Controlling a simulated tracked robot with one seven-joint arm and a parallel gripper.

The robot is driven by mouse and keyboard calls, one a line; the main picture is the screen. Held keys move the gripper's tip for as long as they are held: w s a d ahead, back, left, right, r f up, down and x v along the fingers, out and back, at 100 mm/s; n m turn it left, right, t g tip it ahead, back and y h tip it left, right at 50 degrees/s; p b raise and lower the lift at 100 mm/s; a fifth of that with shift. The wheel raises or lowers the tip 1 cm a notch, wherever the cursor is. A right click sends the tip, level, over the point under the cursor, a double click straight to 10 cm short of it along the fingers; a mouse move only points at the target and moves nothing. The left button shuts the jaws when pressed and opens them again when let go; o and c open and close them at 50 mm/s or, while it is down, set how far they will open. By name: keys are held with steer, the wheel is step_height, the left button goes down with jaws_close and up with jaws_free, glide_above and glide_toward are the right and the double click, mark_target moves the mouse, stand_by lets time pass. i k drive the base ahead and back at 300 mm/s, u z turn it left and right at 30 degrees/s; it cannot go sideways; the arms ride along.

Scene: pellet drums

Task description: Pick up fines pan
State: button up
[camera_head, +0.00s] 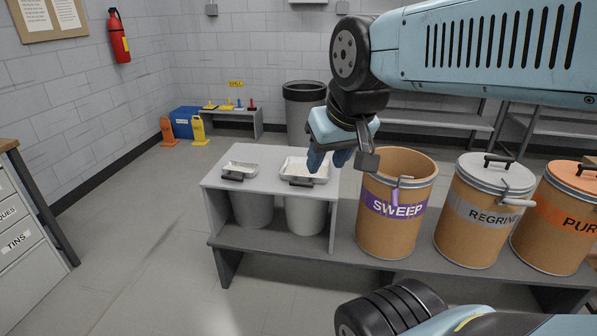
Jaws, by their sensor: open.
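Two shallow metal pans with dark handles sit on the grey raised shelf. The smaller left pan (240,170) holds a little pale material. The larger right pan (304,170) also holds pale material, and its handle faces front. I cannot tell from any label which one is the fines pan. My gripper (329,160) points down with blue fingers just above or over the right edge of the larger pan. It is open, and nothing shows between the fingers. The gripper hides part of the larger pan's right side.
The grey bench (275,238) carries an open SWEEP drum (380,232) right of the pans, then lidded REGRIND (475,235) and PUR-labelled (560,225) drums. Two grey buckets stand under the raised shelf. A dark bin (303,110) stands behind. The floor at left is clear.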

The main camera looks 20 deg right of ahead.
mark_target(294, 169)
steer(key=i, duration=0.85)
steer(key=u, duration=0.05)
